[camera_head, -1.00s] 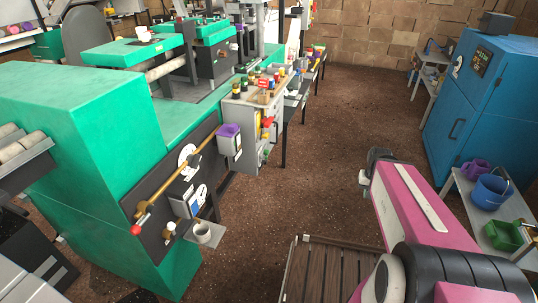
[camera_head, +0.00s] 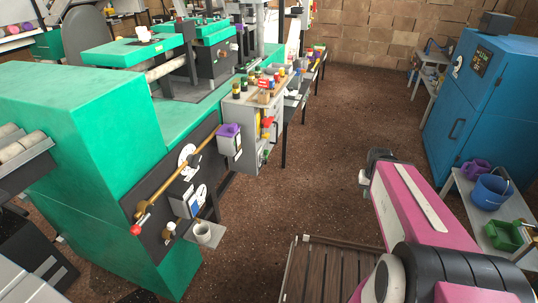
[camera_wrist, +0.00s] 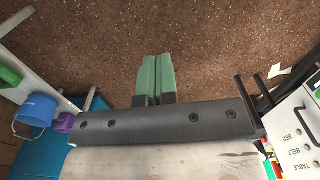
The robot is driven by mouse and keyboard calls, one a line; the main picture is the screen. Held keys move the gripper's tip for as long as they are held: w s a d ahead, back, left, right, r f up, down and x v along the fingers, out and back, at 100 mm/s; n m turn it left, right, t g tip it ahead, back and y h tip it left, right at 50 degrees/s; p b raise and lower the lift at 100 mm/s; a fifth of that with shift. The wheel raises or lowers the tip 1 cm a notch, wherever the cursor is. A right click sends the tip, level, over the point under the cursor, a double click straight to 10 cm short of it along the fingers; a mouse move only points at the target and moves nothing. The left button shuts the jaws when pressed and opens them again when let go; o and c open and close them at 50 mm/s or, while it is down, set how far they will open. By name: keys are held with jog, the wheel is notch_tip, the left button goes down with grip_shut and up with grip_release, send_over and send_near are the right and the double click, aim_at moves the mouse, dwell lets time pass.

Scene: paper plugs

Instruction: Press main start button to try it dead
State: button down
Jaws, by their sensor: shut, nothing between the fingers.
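My gripper (camera_wrist: 157,78) shows in the wrist view with its two green fingers together and nothing between them, over the brown floor. In the head view my pink arm reaches over the floor at the right, well apart from the green machine (camera_head: 110,150). A grey control box (camera_head: 240,115) on the machine's side carries several coloured buttons and knobs on top and front. I cannot tell which one is the main start button. In the wrist view, a white panel (camera_wrist: 297,135) marked BED, BELT and TABLE stands at the right edge, apart from the fingers.
A blue cabinet (camera_head: 485,100) and a shelf with a blue bucket (camera_head: 490,192) stand at the right. The floor between is open.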

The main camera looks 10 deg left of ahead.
aim_at(267, 152)
dwell(0.6)
jog(key=w+a+f+m+t, duration=0.1)
jog(key=w+a+f+t, duration=0.25)
jog(key=w, duration=0.45)
jog(key=w+a+f+t, duration=0.2)
jog(key=w+a+t, duration=0.15)
jog(key=w, duration=0.45)
jog(key=w+a+f+m+t, duration=0.1)
jog(key=w+a+f+t, duration=0.25)
jog(key=w, duration=0.45)
jog(key=w+a+f+n+t+y, duration=0.1)
jog(key=a+y, duration=0.3)
jog(key=a, duration=0.4)
jog(key=w+a+f+t+y, duration=0.1)
jog(key=w+a+t+y, duration=0.1)
jog(key=a, duration=0.6)
jog(key=w+a+f+n+t+y, duration=0.1)
jog(key=w+a+f+y, duration=0.1)
jog(key=a+y, duration=0.4)
jog(key=shift+w+a+n+y, duration=0.3)
jog(key=shift+w+a, duration=0.5)
jog(key=shift+a, duration=0.3)
jog(key=shift+a+t, duration=0.15)
jog(key=shift+t, duration=0.1)
jog(key=a, duration=0.8)
jog(key=shift+w+a, duration=0.25)
jog(key=shift+w, duration=0.1)
jog(key=shift+a, duration=0.2)
